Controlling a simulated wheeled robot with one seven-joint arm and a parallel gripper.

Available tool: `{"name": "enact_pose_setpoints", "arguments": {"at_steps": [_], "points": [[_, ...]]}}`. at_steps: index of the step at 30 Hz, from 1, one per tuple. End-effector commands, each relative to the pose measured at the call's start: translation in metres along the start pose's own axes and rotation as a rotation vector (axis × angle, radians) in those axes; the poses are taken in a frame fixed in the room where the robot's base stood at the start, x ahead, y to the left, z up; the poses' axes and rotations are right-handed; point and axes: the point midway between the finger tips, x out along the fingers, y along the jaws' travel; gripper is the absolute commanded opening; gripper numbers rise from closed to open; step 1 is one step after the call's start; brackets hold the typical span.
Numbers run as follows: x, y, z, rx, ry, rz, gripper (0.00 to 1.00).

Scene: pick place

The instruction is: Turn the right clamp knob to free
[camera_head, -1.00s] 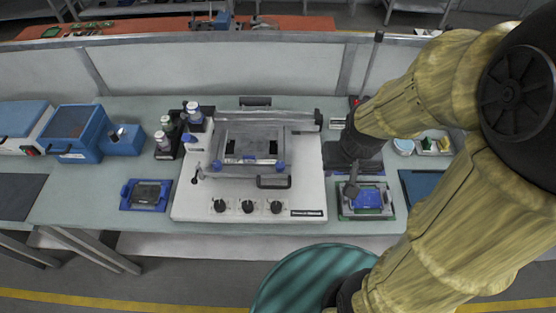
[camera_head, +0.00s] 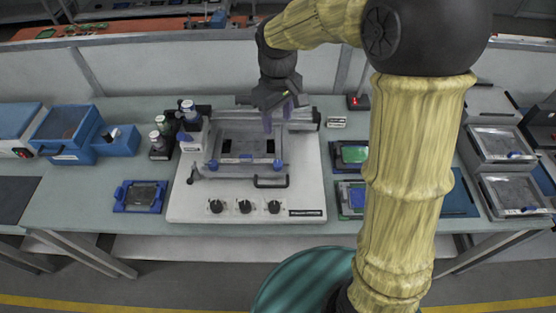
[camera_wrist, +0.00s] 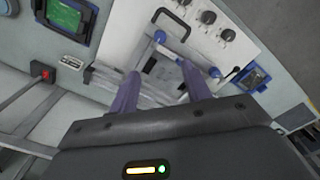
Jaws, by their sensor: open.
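The stencil machine's white base (camera_head: 185,205) stands on the bench, with a grey frame (camera_head: 247,135) on top. The right clamp knob (camera_head: 278,165) is a small blue knob at the frame's front right corner; it also shows in the wrist view (camera_wrist: 160,37). The left clamp knob (camera_head: 214,163) is a similar blue knob; it too shows in the wrist view (camera_wrist: 214,72). My gripper (camera_head: 278,118) is over the back right part of the frame, behind the right knob and apart from it. Its purple fingers (camera_wrist: 160,72) are open, with nothing held between them.
Three black dials (camera_head: 245,206) and a black handle (camera_head: 271,182) are at the machine's front. Bottles (camera_head: 188,110) stand at its back left. A blue holder (camera_head: 140,196) lies left, green boards (camera_head: 354,154) lie right. A red button (camera_head: 357,101) is at the back.

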Motion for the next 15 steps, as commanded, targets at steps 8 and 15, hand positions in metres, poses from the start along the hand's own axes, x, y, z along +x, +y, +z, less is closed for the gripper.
{"name": "enact_pose_setpoints", "arguments": {"at_steps": [8,15], "points": [[0.007,0.000,0.000,0.001,0.000,0.000,0.48],[0.040,0.000,0.001,0.003,-0.003,-0.002,0.48]]}}
